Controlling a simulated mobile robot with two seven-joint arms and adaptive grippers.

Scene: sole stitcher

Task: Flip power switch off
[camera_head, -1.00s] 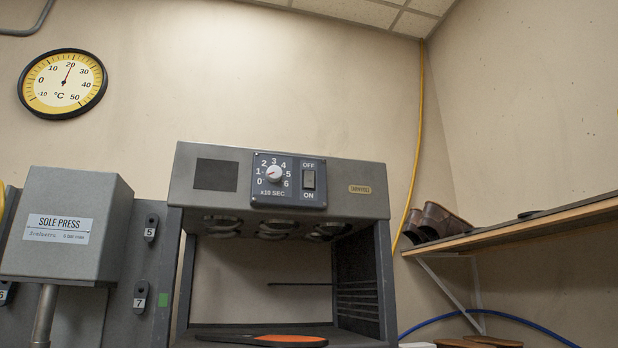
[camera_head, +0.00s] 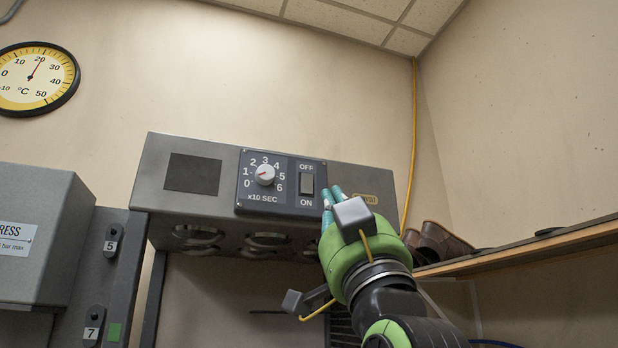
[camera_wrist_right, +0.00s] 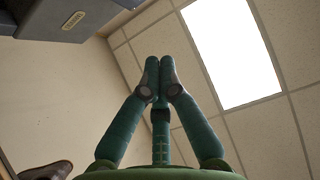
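The power switch (camera_head: 307,184) is a dark rocker between the OFF and ON labels on the control panel (camera_head: 282,200) of the grey machine. Which side is pressed in is too small to tell. My right gripper (camera_head: 332,192) is just right of the switch, its teal fingertips near the panel's right edge; whether they touch it is unclear. In the right wrist view my right gripper's fingers (camera_wrist_right: 159,65) are together at the tips with nothing between them. The switch is not in that view. My left gripper is not in view.
A timer dial (camera_head: 265,175) sits left of the switch. A grey press box (camera_head: 40,235) stands at the left. A wooden shelf (camera_head: 530,245) with brown shoes (camera_head: 440,243) is at the right. A yellow cable (camera_head: 411,140) runs down the wall behind.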

